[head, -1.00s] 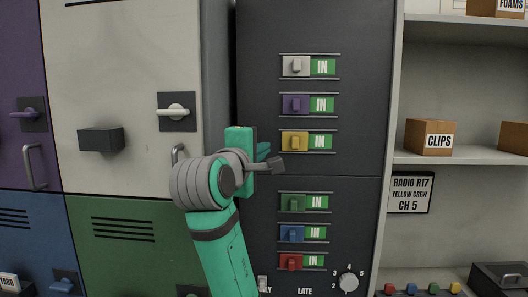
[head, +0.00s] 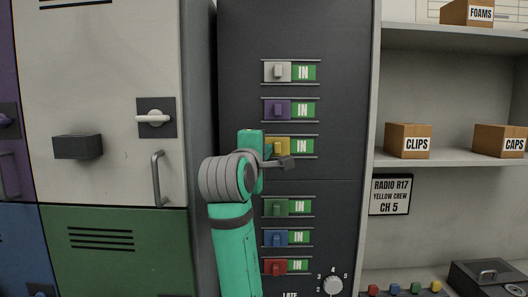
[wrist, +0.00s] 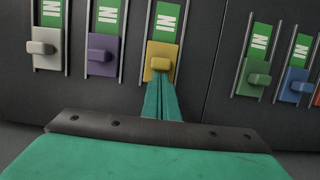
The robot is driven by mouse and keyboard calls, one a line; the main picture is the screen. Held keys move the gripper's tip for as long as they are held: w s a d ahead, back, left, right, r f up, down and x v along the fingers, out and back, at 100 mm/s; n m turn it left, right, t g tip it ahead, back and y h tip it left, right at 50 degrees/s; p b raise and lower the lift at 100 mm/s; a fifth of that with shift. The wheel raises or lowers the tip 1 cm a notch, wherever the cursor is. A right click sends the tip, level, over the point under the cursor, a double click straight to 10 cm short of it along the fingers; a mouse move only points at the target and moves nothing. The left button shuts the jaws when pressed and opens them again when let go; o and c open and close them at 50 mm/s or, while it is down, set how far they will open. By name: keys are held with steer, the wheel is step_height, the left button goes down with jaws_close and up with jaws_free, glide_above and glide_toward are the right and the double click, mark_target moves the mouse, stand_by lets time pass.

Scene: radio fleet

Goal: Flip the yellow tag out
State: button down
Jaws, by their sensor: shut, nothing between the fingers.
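The yellow tag (head: 280,146) is a slider in a horizontal track on the dark panel, with a green IN label (head: 303,146) showing to its right. My arm covers part of it in the head view. In the wrist view the yellow tag (wrist: 161,58) has a raised knob (wrist: 160,64). My gripper (wrist: 162,88) is shut with nothing in it, its fingertips at the lower edge of the tag's knob. Whether they touch it I cannot tell.
White (head: 277,72), purple (head: 277,109), green (head: 277,208), blue (head: 274,238) and red (head: 274,267) tags on the same panel all show IN. A dial (head: 333,286) is below. Lockers stand left; shelves with boxes (head: 408,141) stand right. A sign (head: 390,195) reads Radio R17, yellow crew, CH 5.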

steer(key=d, duration=0.7)
steer(key=shift+w+d, duration=0.15)
steer(key=shift+d, duration=0.1)
steer(key=a, duration=0.4)
steer(key=shift+a, duration=0.35)
steer(key=v, duration=1)
steer(key=shift+s, duration=0.2)
steer(key=shift+d, duration=0.15)
